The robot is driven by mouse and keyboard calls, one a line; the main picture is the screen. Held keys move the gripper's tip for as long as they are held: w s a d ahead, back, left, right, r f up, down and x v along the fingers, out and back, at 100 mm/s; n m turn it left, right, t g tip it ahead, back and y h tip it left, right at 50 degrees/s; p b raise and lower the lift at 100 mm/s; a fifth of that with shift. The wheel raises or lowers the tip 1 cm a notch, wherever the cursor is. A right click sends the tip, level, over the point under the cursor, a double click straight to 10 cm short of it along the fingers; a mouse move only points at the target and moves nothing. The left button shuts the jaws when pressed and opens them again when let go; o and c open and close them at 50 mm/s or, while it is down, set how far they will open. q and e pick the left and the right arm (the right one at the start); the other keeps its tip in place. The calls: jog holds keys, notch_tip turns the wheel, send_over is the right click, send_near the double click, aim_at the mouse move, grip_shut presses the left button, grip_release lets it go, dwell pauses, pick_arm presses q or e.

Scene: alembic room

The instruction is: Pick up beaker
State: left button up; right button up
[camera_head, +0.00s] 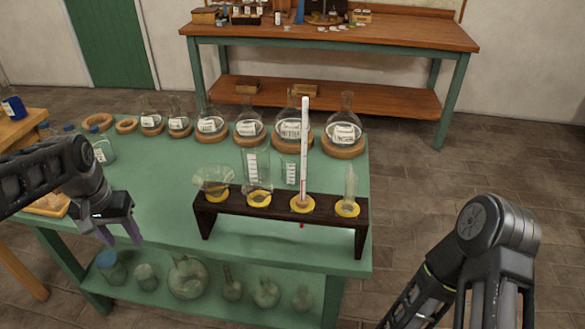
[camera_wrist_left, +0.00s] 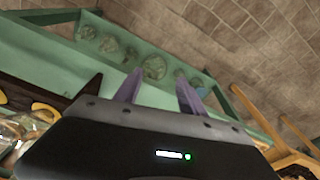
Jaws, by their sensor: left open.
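Two clear glass vessels with white graduation marks, which look like beakers, show behind the dark wooden rack: a taller one (camera_head: 251,164) and a smaller one (camera_head: 290,172). The rack's glassware partly hides their lower parts. Another clear vessel with a label (camera_head: 104,151) stands at the table's left end; I cannot tell whether it is a beaker. My left gripper (camera_head: 120,235) is open and empty over the table's front left, left of the rack. Its spread purple fingers (camera_wrist_left: 159,92) show in the left wrist view with nothing between them. My right arm shows at lower right, its gripper out of view.
The dark rack (camera_head: 280,207) on the green table (camera_head: 150,190) holds a funnel, other glassware and a tall thermometer-like stick (camera_head: 304,145). Several labelled flasks on cork rings line the back. More flasks (camera_head: 188,278) stand on the lower shelf. Table left of the rack is clear.

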pick_arm(q)
jog(key=s+d+f+m+h, duration=0.1)
jog(key=s+d+f, duration=0.1)
jog(key=d+f, duration=0.85)
jog(key=s+d+f+h, duration=0.1)
jog(key=d+f+h, duration=0.1)
jog(key=d+f, duration=0.8)
jog(key=s+d+f, duration=0.4)
jog(key=s+f, duration=0.2)
jog(key=s, duration=0.2)
jog(key=s+d+f+n+h, duration=0.1)
jog(key=s+d+f, duration=0.4)
jog(key=s+f, duration=0.2)
jog(key=shift+s+f+g, duration=0.2)
jog(key=shift+s+g, duration=0.2)
jog(key=shift+s, duration=0.2)
